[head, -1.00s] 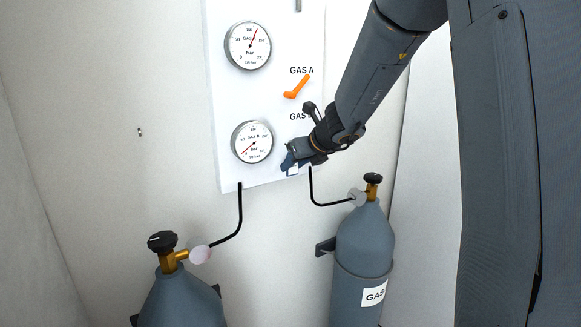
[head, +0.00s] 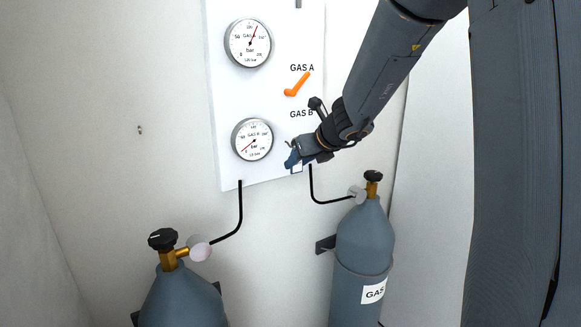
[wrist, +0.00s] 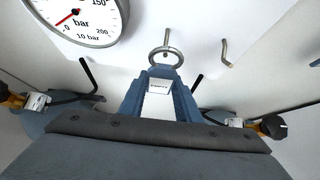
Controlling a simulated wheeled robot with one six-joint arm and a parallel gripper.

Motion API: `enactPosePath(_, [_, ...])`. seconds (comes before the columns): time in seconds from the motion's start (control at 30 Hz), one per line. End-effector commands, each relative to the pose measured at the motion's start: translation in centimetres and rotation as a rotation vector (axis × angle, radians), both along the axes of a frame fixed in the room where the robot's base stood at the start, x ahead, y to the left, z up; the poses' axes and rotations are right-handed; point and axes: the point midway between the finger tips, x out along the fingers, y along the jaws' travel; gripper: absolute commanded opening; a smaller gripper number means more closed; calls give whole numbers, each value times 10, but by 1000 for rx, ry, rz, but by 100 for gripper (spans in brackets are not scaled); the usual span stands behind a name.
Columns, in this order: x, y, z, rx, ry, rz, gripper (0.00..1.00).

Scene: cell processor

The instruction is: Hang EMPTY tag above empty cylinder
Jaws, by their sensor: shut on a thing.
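My gripper (head: 293,160) is at the lower right of the white gauge panel, right of the lower gauge. Its blue fingers (wrist: 158,75) are shut on the white EMPTY tag (wrist: 158,87). A metal ring (wrist: 153,53) stands out beyond the fingertips at the top of the tag. A metal hook (wrist: 167,38) on the panel lines up with this ring in the wrist view; I cannot tell whether the ring is around it. The right cylinder (head: 365,237) and left cylinder (head: 182,300) stand below. The GAS B gauge (head: 252,139) needle points near zero.
The GAS A gauge (head: 247,43) reads higher. An orange handle (head: 297,84) sits under the GAS A label. A second bare hook (wrist: 228,54) is to the right in the wrist view. Black pipes (head: 240,212) run from the panel down to the cylinders.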

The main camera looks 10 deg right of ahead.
Motion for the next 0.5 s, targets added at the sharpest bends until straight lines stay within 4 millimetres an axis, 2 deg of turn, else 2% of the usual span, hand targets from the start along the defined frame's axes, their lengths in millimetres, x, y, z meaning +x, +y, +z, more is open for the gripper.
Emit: enactPosePath(0.5, [-35, -11, 0, -1, 0, -1, 0])
